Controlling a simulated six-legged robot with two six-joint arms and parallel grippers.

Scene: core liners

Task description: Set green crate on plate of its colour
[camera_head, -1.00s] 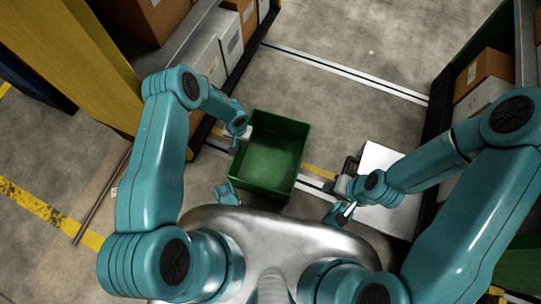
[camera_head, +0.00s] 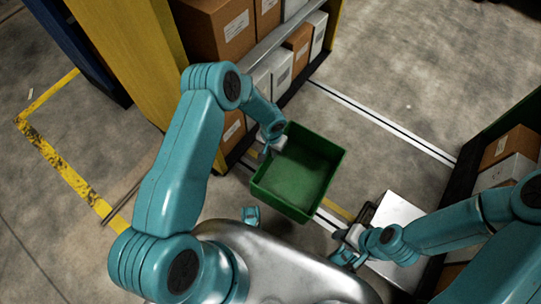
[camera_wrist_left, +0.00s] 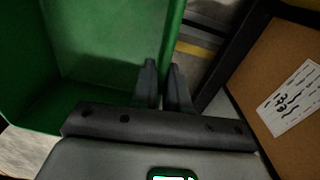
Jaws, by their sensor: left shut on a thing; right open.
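The green crate (camera_head: 298,182) is an open, empty box in front of my body in the head view. My left gripper (camera_head: 277,143) is at its far left wall. In the left wrist view, the fingers (camera_wrist_left: 163,85) are shut on the wall of the crate (camera_wrist_left: 105,38). The crate looks level; I cannot tell how high it is above the floor. My right gripper (camera_head: 345,246) is open, to the right of the crate and apart from it. No green plate shows in either view.
A shelf of brown and white boxes (camera_head: 296,46) stands beyond my left arm, beside a yellow post (camera_head: 130,55). Another shelf with boxes (camera_head: 508,145) is at the right. A white flat-topped object (camera_head: 400,212) lies near my right gripper. Concrete floor (camera_head: 385,75) is clear ahead.

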